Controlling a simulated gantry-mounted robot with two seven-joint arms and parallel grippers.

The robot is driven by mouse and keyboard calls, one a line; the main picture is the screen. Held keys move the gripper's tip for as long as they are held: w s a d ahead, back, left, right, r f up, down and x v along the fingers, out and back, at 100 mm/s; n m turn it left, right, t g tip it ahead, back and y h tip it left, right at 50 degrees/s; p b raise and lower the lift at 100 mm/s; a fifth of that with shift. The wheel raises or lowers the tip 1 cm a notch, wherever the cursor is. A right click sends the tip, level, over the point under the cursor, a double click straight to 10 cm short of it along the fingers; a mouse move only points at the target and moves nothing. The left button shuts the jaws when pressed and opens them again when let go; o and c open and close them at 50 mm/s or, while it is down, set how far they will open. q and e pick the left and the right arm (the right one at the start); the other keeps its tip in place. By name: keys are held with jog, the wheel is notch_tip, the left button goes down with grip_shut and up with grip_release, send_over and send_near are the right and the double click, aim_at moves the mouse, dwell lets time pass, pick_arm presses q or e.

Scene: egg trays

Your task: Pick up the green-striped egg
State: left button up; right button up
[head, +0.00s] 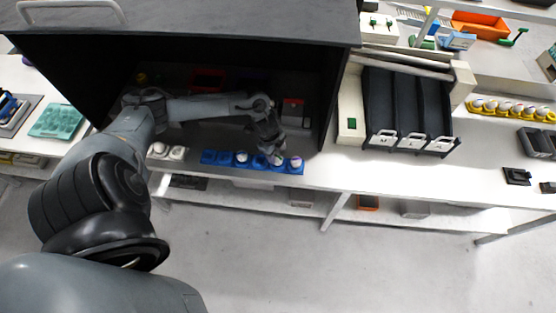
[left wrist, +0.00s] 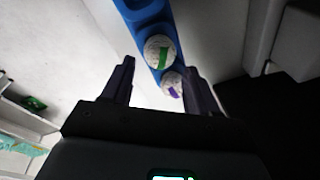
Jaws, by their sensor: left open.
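The green-striped egg (left wrist: 160,51) is white and speckled with a green band. It sits in the blue egg tray (left wrist: 147,12) in the left wrist view. A purple-striped egg (left wrist: 173,84) sits in the end cup beside it. My left gripper (left wrist: 159,66) is open, with one finger on each side of the tray's end, and holds nothing. In the head view my left gripper (head: 273,150) is over the right part of the blue tray (head: 220,160), close to the egg there. Whether the fingers touch the egg cannot be told. My right gripper is out of view.
The tray stands at the front edge of a dark open cabinet (head: 348,60), whose roof and sides surround my arm. A white tray (head: 168,153) with eggs stands to its left. A black rack (head: 405,105) and a yellow egg tray (head: 512,112) are to the right.

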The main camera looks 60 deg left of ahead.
aim_at(277, 157)
pick_arm(q)
jog(key=shift+w+f, duration=0.2)
jog(key=shift+f, duration=1.05)
jog(key=shift+w+f, duration=0.15)
jog(key=shift+f, duration=1.05)
jog(key=c, duration=0.4)
